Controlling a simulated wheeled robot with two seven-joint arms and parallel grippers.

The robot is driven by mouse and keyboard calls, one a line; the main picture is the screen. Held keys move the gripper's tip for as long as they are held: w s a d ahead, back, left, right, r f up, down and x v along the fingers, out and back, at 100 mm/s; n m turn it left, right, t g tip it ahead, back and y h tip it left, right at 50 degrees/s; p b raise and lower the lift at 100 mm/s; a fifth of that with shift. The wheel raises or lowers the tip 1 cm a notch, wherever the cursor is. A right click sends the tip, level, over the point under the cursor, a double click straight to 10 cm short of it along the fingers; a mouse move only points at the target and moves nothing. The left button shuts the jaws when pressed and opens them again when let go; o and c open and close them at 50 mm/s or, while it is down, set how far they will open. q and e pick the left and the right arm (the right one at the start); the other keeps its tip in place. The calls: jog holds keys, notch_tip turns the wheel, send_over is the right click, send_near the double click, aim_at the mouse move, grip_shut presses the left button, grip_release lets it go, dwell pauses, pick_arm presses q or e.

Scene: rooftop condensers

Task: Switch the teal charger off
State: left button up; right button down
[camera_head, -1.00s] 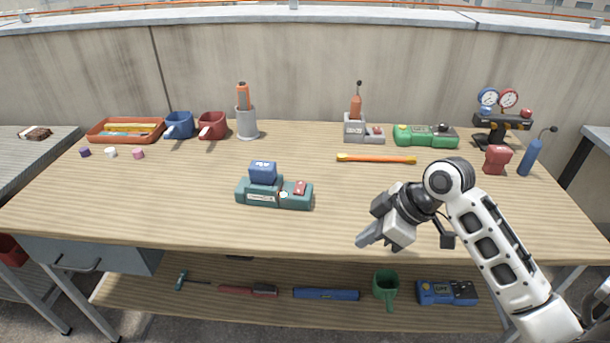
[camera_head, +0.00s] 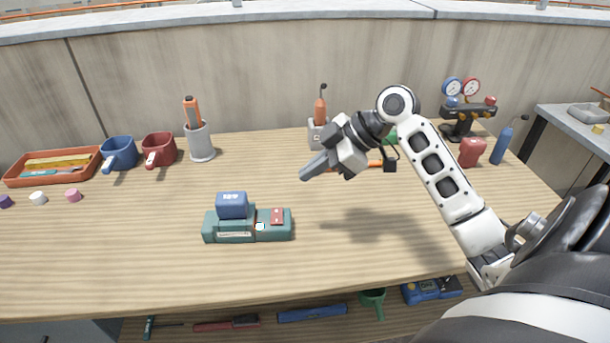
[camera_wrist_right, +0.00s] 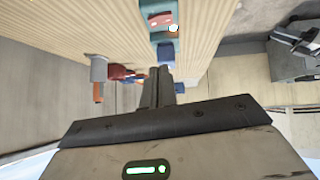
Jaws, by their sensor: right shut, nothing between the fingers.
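The teal charger (camera_head: 230,237) sits on the bench left of the middle in the head view, with a blue battery block (camera_head: 232,205) seated on its left part and a red switch (camera_head: 277,216) on its right part. A small pale round spot (camera_head: 260,227) shows on its front beside the switch. My right gripper (camera_head: 306,174) is shut and empty, held above the bench to the right of and behind the charger, apart from it. In the right wrist view, the charger (camera_wrist_right: 160,8) is at the top, beyond the fingertips (camera_wrist_right: 160,72). My left gripper is not in view.
Blue mug (camera_head: 119,154), red mug (camera_head: 158,150), grey cup (camera_head: 200,142) and orange tray (camera_head: 20,180) stand at the back left. A gauge stand (camera_head: 468,120), red block (camera_head: 472,152) and blue bottle (camera_head: 502,146) stand at the right. The bench right of the charger is clear.

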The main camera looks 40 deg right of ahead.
send_over(271, 211)
jog(key=s+d, duration=0.2)
jog(key=s, duration=0.1)
notch_tip(271, 211, down, 5)
jog(key=shift+w+f, duration=0.1)
jog(key=shift+w, duration=0.05)
jog(key=f, duration=0.3)
jog(key=shift+w+f, duration=0.2)
jog(key=shift+w, duration=0.1)
jog(key=shift+f, duration=0.5)
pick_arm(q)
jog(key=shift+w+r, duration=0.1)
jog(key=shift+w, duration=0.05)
pick_arm(e)
jog(key=shift+d, duration=0.1)
